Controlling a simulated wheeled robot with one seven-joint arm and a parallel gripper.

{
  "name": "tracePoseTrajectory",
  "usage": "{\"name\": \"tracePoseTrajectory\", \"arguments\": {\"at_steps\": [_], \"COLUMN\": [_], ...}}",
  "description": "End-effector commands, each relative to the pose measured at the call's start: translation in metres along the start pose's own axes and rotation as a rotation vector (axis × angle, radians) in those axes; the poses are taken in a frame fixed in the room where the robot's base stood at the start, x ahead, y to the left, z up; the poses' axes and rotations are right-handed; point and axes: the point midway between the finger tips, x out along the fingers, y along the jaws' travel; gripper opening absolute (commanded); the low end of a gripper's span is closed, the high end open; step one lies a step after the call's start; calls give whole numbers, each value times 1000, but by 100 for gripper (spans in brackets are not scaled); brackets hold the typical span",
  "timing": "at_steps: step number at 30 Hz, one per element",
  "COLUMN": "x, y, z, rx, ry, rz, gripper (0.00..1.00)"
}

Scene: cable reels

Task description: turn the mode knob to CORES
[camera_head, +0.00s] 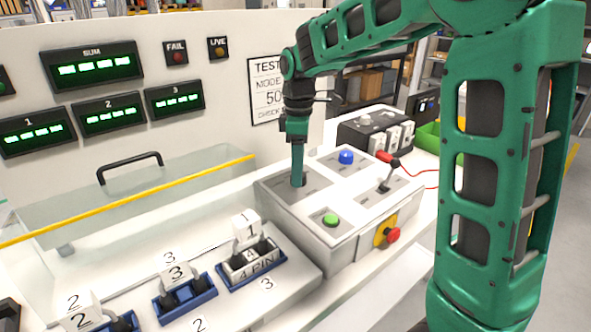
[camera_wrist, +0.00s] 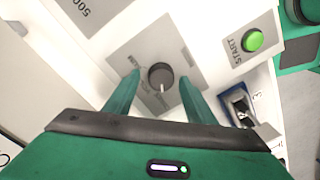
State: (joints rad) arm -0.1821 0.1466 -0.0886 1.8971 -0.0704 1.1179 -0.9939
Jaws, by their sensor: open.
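The mode knob (camera_wrist: 161,77) is a small dark round knob with a white pointer line, on a grey plate on top of the light control box (camera_head: 335,245). In the wrist view its pointer faces the bottom of the picture, toward my gripper's palm. My gripper (camera_wrist: 160,82) is open, with one green finger on each side of the knob. I cannot tell whether the fingers touch it. In the head view my gripper (camera_head: 298,182) points down onto the box's rear left plate and hides most of the knob. The plate's lettering is too small to read fully.
The box also carries a green START button (camera_head: 330,220), a blue button (camera_head: 346,157), a lever switch (camera_head: 385,184) and a red stop button (camera_head: 392,235). A clear cover with a yellow edge (camera_head: 130,201) and numbered connectors (camera_head: 250,265) lie left of it.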

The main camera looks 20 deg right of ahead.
Motion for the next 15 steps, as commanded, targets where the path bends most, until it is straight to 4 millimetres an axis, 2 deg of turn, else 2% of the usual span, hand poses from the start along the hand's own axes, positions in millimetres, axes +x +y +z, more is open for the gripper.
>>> {"name": "tracePoseTrajectory", "arguments": {"at_steps": [5, 15], "x": [-24, -84], "y": [1, 1], "z": [0, 0], "rx": [0, 1], "ry": [2, 2], "rz": [4, 3], "gripper": [50, 50]}}
